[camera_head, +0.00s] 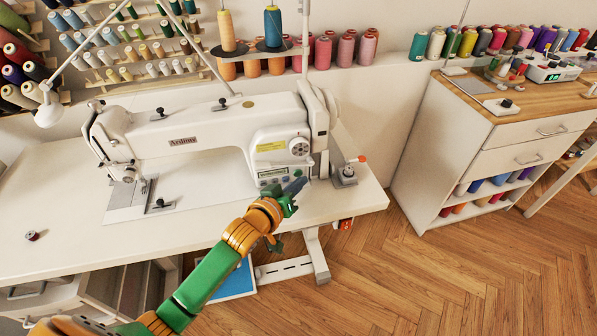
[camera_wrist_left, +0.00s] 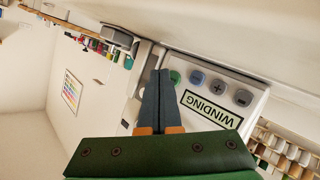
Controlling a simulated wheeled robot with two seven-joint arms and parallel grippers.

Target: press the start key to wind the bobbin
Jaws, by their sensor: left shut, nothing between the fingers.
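The white sewing machine (camera_head: 200,137) stands on the white table. Its control panel (camera_head: 272,176) is low on the right end, partly hidden behind my left gripper. In the left wrist view the panel shows a green key (camera_wrist_left: 175,78), a blue-grey key (camera_wrist_left: 197,77), plus and minus keys, and a display (camera_wrist_left: 211,107) reading "WINDING", upside down. My left gripper (camera_head: 302,184) is shut and empty, its tips (camera_wrist_left: 160,73) right beside the green key; I cannot tell whether they touch it. The bobbin winder (camera_head: 347,175) stands right of the machine. My right gripper is not in view.
A small dark red bobbin (camera_head: 32,236) lies on the table's left part. A thread stand with two spools (camera_head: 273,27) rises behind the machine. A white drawer cabinet (camera_head: 490,140) stands to the right, with wooden floor between.

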